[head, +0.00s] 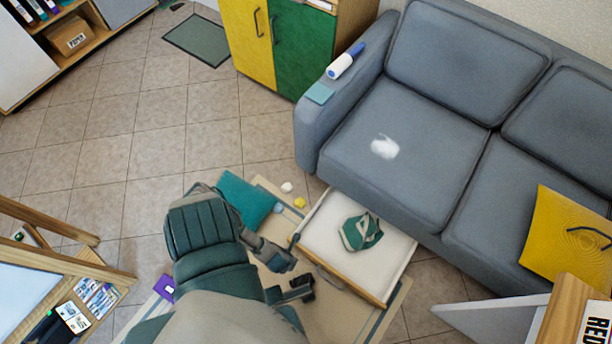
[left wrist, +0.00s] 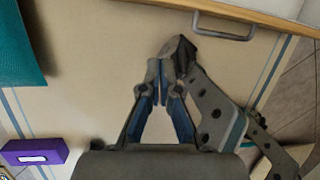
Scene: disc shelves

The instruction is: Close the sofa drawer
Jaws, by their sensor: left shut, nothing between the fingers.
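The sofa drawer (head: 320,243) is pulled out from under the grey sofa (head: 420,110). It has a white inside and a wooden front, and a green and white item (head: 361,232) lies in it. Its grey handle (left wrist: 225,36) shows near the top of the left wrist view. My left gripper (head: 291,265) is in front of the drawer front. In the left wrist view its fingertips (left wrist: 178,55) meet with nothing between them, just short of the handle. My right gripper (head: 305,289) is close by, near the drawer front; its opening is unclear.
A teal cushion (head: 246,199) lies on the floor left of the drawer, with small yellow and white items (head: 299,202) near it. A purple box (left wrist: 35,151) is on the beige rug (left wrist: 90,60). A yellow and green cabinet (head: 300,50) stands behind.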

